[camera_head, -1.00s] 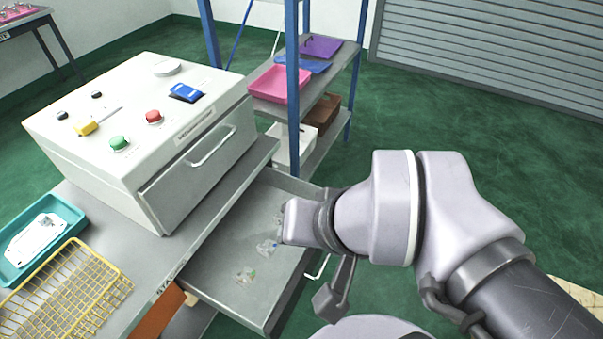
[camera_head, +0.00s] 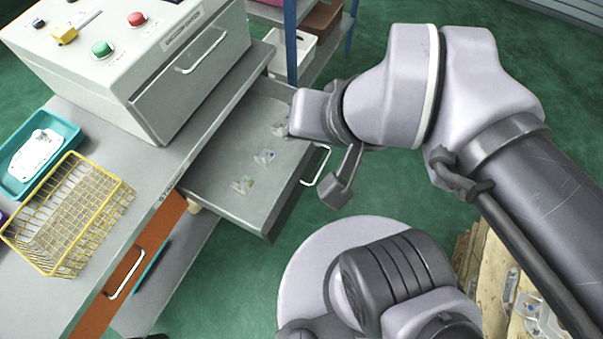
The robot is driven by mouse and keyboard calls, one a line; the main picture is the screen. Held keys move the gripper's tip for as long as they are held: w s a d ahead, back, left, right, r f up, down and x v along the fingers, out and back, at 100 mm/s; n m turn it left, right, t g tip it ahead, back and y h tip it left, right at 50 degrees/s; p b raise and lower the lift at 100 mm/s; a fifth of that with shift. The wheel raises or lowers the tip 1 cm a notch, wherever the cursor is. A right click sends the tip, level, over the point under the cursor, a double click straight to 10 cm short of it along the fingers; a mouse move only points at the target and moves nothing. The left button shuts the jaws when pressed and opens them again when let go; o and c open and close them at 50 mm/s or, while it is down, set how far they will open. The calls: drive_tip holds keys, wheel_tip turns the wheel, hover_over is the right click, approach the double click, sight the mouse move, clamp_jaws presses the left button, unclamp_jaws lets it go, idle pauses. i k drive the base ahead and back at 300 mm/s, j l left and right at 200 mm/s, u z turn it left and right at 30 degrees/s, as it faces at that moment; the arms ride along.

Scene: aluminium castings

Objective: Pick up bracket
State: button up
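I cannot tell for sure which part is the bracket. A pale, flat cast part (camera_head: 36,154) with a raised boss lies in the teal tray (camera_head: 68,128) on the bench at the left. More grey metal parts (camera_head: 535,318) show in a wooden crate at the lower right, partly cut off. My gripper end (camera_head: 300,114) is over the right side of the open drawer, far from the teal tray. Its fingers are not clearly visible, so I cannot see whether it is open or holds anything.
The open grey drawer (camera_head: 225,200) holds several small clear bags (camera_head: 264,157). A yellow wire basket (camera_head: 70,215) stands beside the teal tray. A white control box (camera_head: 150,60) stands behind. The wooden crate (camera_head: 490,275) is at the lower right.

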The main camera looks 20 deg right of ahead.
sight(242, 187)
drive_tip(key=i+j, duration=0.1)
drive_tip(key=j, duration=0.85)
drive_tip(key=i+j+u, duration=0.1)
drive_tip(key=j, duration=0.35)
drive_tip(key=i+j, duration=0.15)
drive_tip(key=j, duration=0.3)
